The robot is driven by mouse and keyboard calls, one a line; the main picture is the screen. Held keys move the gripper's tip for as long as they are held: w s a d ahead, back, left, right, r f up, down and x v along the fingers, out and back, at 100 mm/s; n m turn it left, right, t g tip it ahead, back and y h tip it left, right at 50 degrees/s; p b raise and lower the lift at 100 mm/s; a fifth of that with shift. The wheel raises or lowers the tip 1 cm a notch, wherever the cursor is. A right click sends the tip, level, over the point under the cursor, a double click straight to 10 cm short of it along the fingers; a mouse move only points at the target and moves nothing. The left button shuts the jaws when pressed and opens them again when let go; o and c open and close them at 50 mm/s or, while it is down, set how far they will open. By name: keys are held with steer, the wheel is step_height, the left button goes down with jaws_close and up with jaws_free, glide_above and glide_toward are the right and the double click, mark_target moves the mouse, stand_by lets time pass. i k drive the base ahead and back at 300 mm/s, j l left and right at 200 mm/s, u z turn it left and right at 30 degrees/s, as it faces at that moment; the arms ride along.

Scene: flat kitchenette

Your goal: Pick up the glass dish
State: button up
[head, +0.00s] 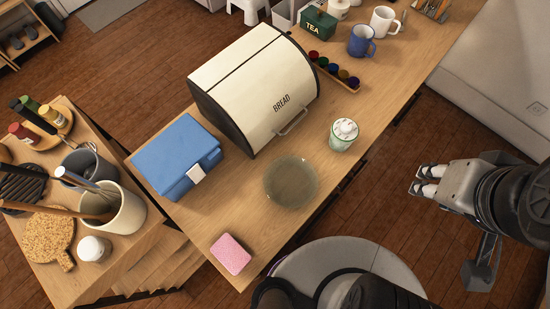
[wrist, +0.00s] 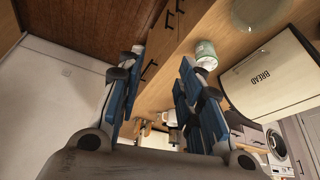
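The glass dish (head: 291,182) is a round, clear, greenish plate lying flat on the wooden counter, right of the blue box and in front of the bread bin. It also shows at the top edge of the wrist view (wrist: 258,11), partly cut off. My gripper (head: 421,180) is to the right of the counter in the head view, well apart from the dish. In the wrist view my gripper (wrist: 161,60) has its fingers spread, with nothing between them.
A bread bin (head: 262,85), a blue box (head: 178,155), a lidded jar (head: 343,136) and a pink sponge (head: 231,254) stand around the dish on the counter (head: 265,222). A rack of coloured pods (head: 333,72) and mugs are farther back. A round stool seat (head: 392,262) is by the front edge.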

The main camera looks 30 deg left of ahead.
mark_target(290, 181)
steer(key=u, duration=1.45)
steer(key=l+u, duration=1.1)
steer(key=l, duration=0.2)
